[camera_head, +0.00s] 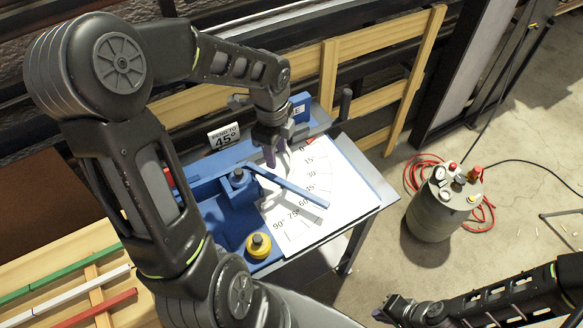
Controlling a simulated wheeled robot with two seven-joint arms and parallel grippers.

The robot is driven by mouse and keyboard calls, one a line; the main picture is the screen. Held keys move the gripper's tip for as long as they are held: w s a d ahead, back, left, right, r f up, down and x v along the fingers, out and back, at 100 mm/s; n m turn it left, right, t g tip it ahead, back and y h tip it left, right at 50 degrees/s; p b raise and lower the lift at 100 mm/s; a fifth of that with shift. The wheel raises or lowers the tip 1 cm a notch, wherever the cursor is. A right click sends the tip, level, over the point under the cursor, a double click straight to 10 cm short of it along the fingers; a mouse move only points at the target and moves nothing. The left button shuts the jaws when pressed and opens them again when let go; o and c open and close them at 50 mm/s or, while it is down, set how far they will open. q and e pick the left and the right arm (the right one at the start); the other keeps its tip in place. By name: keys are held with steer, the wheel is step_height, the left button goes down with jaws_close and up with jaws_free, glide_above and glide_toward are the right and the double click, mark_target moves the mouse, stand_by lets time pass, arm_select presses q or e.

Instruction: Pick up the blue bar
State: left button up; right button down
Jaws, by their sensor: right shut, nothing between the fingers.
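A blue bar (290,186) slants over the white angle sheet (341,177) on the bending table, its free end close to the 45 mark. Its other end meets the blue bending tool (225,212), and I cannot tell where bar and tool part. My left gripper (276,160) points down just above the bar's upper end. Its fingers are small and partly merge with the things behind, so I cannot tell whether they are open or touch the bar. My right gripper (381,309) is shut and empty at the bottom, over the floor, away from the table.
A sign (224,136) reads "BEND TO 45°". A yellow knob (259,245) sits at the table's near edge. Green (62,273), white (72,295) and red (95,308) laths lie on a wooden rack at left. A grey tank (445,206) with a red hose stands at right.

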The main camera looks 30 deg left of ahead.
mark_target(275, 177)
arm_select(q)
steer(key=shift+s+d+r+m, duration=0.15)
steer(key=shift+s+m, duration=0.45)
steer(key=shift+s, duration=0.25)
steer(key=shift+w, duration=0.15)
steer(key=shift+f, duration=1.4)
steer(key=shift+f+p, duration=0.35)
steer(key=shift+f, duration=2.3)
jaws_close()
